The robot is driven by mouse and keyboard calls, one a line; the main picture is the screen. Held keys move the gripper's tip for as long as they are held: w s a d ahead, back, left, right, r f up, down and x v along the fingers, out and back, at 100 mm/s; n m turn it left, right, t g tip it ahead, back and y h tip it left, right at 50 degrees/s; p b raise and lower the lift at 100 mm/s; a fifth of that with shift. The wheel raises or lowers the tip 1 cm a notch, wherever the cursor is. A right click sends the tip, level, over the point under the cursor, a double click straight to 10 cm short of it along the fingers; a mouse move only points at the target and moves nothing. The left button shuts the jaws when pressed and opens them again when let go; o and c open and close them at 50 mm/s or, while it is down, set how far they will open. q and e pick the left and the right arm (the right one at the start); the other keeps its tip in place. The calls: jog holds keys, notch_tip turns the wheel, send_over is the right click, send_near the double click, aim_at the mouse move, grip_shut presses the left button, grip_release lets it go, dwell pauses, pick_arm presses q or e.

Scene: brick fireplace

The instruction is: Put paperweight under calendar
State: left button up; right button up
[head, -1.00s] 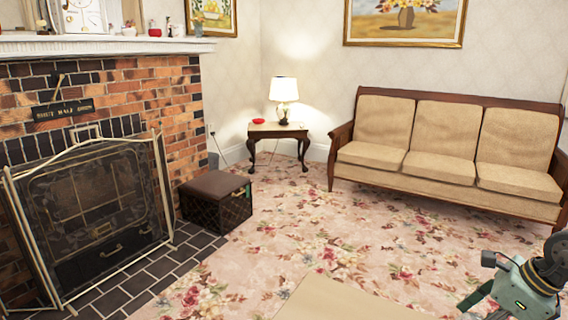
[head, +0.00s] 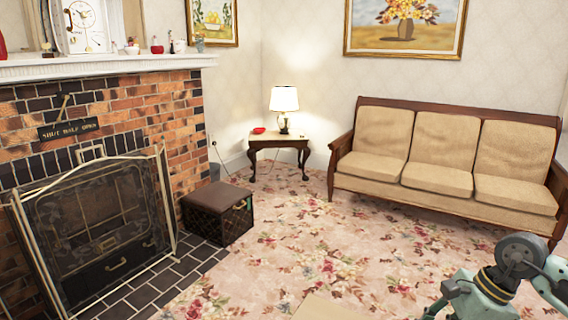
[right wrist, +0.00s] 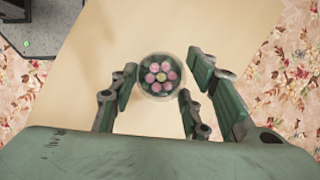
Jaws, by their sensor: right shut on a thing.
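The paperweight (right wrist: 160,76) is a round clear dome with pink flowers inside, seen in the right wrist view. My right gripper (right wrist: 158,88) is shut on it, with green fingers on either side. A plain tan surface lies beneath. In the head view my right arm shows at the lower right, but the paperweight cannot be seen there. I cannot make out a calendar in either view. My left gripper is not in view.
A tan tabletop (head: 325,308) shows at the bottom edge of the head view. A fireplace screen (head: 105,235) and a brown-topped crate (head: 217,210) stand at left. A side table (head: 278,139) with a lamp (head: 284,100) and a sofa (head: 445,160) stand behind open carpet.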

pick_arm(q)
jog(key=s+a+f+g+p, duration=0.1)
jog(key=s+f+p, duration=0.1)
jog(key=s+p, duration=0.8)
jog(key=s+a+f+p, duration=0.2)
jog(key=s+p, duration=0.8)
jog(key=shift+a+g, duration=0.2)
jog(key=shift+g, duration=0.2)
pick_arm(e)
jog(key=s+a+r+n+g+h, duration=0.1)
jog(key=s+a+r+n, duration=0.2)
jog(key=r+n, duration=0.3)
jog(key=s+a+r+n+g+h, duration=0.2)
jog(key=s+a+r+n, duration=0.1)
jog(key=r+n, duration=0.3)
jog(key=s+a+r+n+g+h, duration=0.1)
jog(key=s+a+r+n, duration=0.3)
jog(key=r+n, duration=0.3)
notch_tip(320, 180, up, 3)
jog(key=shift+r+g+h, duration=0.1)
jog(key=shift+g+h, duration=0.2)
jog(key=shift+g, duration=0.1)
jog(key=shift+s+a, duration=0.15)
jog(key=shift+a, duration=0.05)
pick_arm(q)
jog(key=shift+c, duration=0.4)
